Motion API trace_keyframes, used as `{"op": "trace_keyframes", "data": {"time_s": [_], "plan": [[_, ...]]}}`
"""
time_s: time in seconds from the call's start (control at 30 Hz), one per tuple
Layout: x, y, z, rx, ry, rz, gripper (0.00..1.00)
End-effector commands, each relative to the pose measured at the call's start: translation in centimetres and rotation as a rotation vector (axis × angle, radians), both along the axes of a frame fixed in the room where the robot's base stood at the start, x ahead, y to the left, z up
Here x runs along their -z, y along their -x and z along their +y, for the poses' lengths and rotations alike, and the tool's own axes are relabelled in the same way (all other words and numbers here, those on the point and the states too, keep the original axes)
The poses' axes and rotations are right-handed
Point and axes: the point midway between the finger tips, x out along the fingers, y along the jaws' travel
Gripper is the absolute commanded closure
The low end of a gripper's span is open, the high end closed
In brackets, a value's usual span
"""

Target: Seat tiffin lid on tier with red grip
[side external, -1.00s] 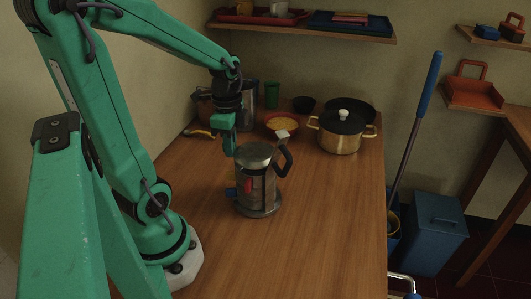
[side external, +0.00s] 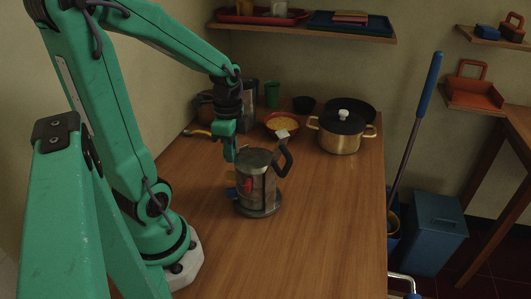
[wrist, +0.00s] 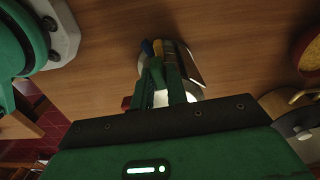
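A metal tiffin carrier (side external: 265,190) stands upright on the wooden table, with a dark handle (side external: 284,160) raised at its right. My gripper (side external: 229,157) points down at the left edge of this top. In the wrist view its green fingers converge over the shiny metal; their grasp is hidden.
A brass pot (side external: 340,142) with a black lid stands to the back right. A red bowl of yellow food (side external: 283,124) and a green cup (side external: 272,95) stand behind the carrier. The table (side external: 310,220) is clear at front and right.

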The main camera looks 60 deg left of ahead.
Motion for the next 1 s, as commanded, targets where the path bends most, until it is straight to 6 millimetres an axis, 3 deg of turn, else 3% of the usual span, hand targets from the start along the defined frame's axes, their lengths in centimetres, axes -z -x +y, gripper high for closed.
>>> {"op": "trace_keyframes", "data": {"time_s": [0.03,0.1,0.57,1.0], "plan": [[0.0,0.0,0.0,0.000,0.000,0.000,0.74],[0.0,0.0,0.0,0.000,0.000,0.000,0.62],[-0.6,-0.1,0.0,0.000,-0.001,-0.002,0.62],[-5.4,0.0,0.0,0.000,-0.002,-0.004,0.62]]}}
